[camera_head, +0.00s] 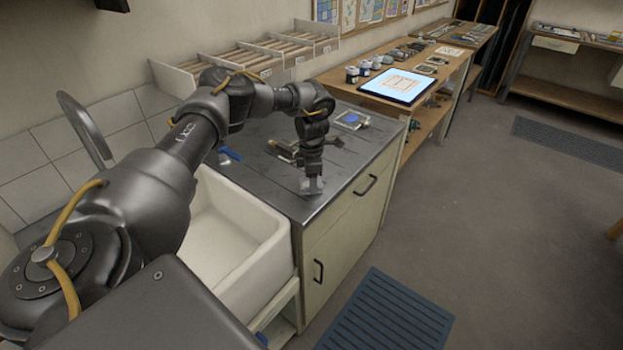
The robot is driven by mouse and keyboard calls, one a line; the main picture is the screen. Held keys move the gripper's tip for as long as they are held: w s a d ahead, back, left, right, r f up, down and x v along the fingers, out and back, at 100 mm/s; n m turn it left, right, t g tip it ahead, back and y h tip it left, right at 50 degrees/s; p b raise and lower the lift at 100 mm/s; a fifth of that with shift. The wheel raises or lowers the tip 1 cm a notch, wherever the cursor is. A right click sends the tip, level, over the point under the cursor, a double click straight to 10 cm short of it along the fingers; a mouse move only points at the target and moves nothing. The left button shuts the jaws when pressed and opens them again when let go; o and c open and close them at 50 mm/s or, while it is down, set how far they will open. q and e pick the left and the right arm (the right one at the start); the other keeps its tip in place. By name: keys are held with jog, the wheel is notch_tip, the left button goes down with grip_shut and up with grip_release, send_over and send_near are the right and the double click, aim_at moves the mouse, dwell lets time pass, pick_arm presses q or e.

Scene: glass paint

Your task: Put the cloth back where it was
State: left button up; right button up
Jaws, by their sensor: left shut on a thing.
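My left gripper (312,184) points down at the front part of the dark worktop (260,190), to the right of the sink. It is shut on a small pale grey piece, which looks like the cloth (312,188); its edges are hard to make out. The piece is at or just above the worktop surface; I cannot tell whether it touches. The fingers hide part of it. My right gripper is not in view.
A white sink (235,250) lies left of the worktop, with a curved tap (85,130) behind it. Small tools (285,150) and a blue item (351,119) lie on the worktop. A lit panel (400,85) and jars stand on the bench beyond. A blue mat (388,315) lies on the floor.

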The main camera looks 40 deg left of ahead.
pick_arm(q)
jog(key=o, duration=0.9)
jog(key=shift+f, duration=0.15)
jog(key=shift+o, duration=0.2)
jog(key=shift+r, duration=0.3)
notch_tip(320, 180, up, 12)
jog(key=b, duration=0.1)
jog(key=shift+f, duration=0.1)
